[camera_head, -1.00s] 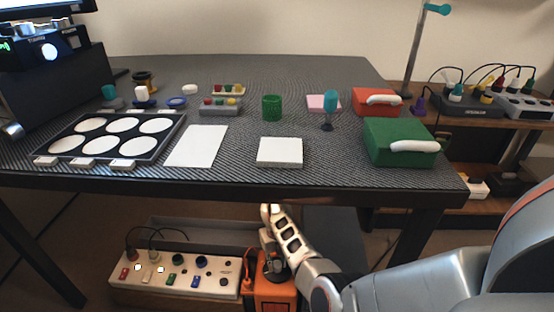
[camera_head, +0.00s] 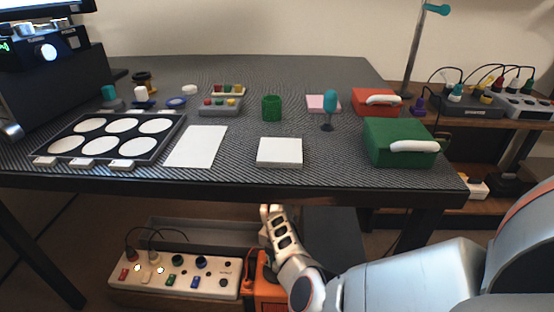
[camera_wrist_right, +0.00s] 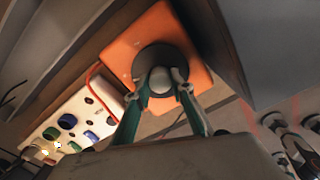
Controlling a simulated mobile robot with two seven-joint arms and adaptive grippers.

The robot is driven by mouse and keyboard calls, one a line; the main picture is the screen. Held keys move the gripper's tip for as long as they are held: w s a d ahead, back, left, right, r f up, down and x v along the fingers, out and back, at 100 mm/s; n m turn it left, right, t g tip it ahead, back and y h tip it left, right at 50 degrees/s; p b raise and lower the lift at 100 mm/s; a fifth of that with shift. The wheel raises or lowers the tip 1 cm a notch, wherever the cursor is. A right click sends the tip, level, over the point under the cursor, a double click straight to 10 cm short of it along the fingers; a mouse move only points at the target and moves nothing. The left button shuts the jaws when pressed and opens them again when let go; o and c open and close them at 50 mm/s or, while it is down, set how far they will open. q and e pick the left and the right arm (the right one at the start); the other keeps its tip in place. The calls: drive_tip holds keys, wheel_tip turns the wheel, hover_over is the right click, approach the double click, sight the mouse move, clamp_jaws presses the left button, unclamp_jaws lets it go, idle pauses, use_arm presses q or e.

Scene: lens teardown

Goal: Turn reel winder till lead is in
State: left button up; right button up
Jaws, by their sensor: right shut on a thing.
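The reel winder is an orange box (camera_head: 265,291) below the table's front edge, partly hidden by my right arm in the head view. In the right wrist view the orange box (camera_wrist_right: 148,36) carries a dark round disc (camera_wrist_right: 184,55) with a pale grey knob (camera_wrist_right: 160,79). My right gripper (camera_wrist_right: 162,90) is shut on this knob, one finger on each side. An orange-red lead (camera_wrist_right: 92,77) runs near the box and the white socket panel; its ends are not clear. My left gripper is not in view.
The white panel (camera_head: 205,281) with coloured plugs and lit lamps stands just left of the winder. The dark table (camera_head: 230,190) overhangs above; a white block (camera_head: 280,152) and a green case (camera_head: 400,135) rest on it.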

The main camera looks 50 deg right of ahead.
drive_tip(key=shift+s+a+f+m, duration=0.1)
drive_tip(key=shift+a+f+m, duration=0.05)
drive_tip(key=shift+m, duration=0.35)
drive_tip(key=o, duration=1.1)
drive_tip(key=shift+o, duration=0.2)
drive_tip(key=shift+r, duration=0.75)
wheel_tip(320, 180, up, 11)
drive_tip(key=shift+f, duration=0.15)
